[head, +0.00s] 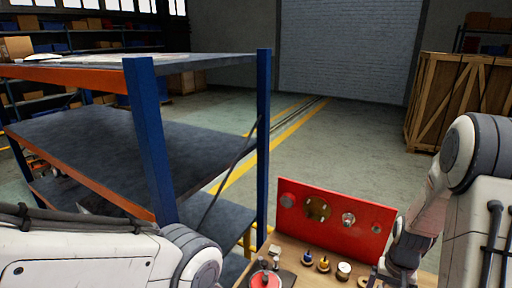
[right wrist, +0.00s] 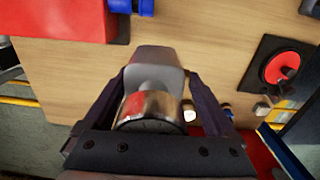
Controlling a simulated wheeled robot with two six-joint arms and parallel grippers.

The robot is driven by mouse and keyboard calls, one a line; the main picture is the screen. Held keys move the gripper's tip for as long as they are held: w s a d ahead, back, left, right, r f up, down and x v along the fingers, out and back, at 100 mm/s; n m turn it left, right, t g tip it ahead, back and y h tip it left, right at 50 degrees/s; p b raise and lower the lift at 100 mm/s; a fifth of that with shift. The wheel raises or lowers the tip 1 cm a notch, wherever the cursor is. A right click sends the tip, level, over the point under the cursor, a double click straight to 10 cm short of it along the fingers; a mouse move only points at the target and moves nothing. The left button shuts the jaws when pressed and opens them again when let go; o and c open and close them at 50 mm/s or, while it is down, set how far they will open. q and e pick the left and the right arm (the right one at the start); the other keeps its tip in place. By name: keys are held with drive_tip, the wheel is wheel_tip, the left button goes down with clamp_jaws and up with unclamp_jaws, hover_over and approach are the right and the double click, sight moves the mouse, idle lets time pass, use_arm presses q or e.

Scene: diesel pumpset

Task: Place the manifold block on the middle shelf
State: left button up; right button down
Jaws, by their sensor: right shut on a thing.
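The shelf rack (head: 147,130) stands at left in the head view, with blue posts and orange beams. Its dark middle shelf (head: 95,145) looks bare where I see it. In the right wrist view my right gripper (right wrist: 160,78) is shut on a grey metal part (right wrist: 157,70) with a shiny round end, above a wooden bench top. I cannot tell for sure whether this part is the manifold block. In the head view the held part is not clearly seen. My left arm crosses the lower left, and its gripper is out of view.
The wooden bench (head: 318,280) carries a red upright panel (head: 335,222), small knobs and fittings (head: 323,264), and a dark plate with a red disc (head: 264,279). A wooden crate (head: 460,100) stands at far right. The floor beyond the bench is open.

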drive_tip(key=a+f+n+b, duration=0.2)
drive_tip(key=a+f, duration=0.2)
drive_tip(key=a, duration=0.1)
drive_tip(key=w+a+f+n+b, duration=0.1)
drive_tip(key=a+f+n+b, duration=0.1)
drive_tip(key=a+f, duration=0.3)
drive_tip(key=w+a+f+n+b, duration=0.1)
drive_tip(key=a+f+b, duration=0.3)
drive_tip(key=a, duration=0.1)
drive_tip(key=shift+a+f+n, duration=0.25)
drive_tip(key=shift+f+n, duration=0.15)
drive_tip(key=shift+a, duration=0.1)
